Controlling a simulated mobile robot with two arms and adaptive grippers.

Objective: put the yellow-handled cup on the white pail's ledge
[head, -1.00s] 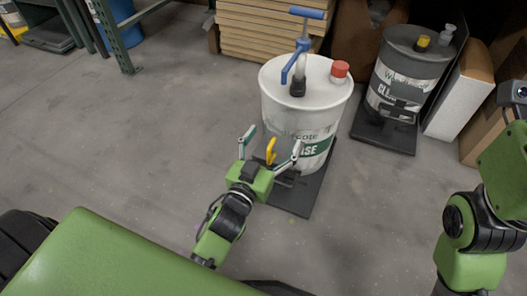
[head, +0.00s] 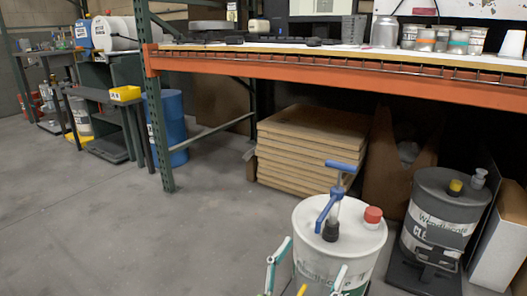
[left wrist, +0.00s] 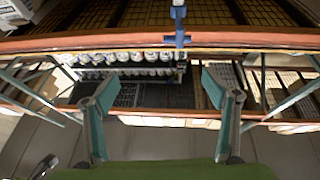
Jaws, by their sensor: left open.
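The white pail (head: 312,248) stands at the bottom right of centre in the head view, with a blue pump and a red cap on its lid. Its ledge is below the frame. A small yellow piece (head: 303,290), apparently the cup's handle, shows at the bottom edge in front of the pail; the cup's body is hidden. My left gripper (head: 311,258) is open, its fingers either side of the yellow piece in the picture. In the left wrist view the open fingers (left wrist: 165,92) have nothing between them. My right gripper is out of view.
A dark grey pail (head: 437,195) with a yellow cap stands to the right, beside a white box (head: 495,245). Stacked boards (head: 312,150) lie behind, under the orange shelf beam (head: 300,71). A blue drum (head: 171,125) stands at left.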

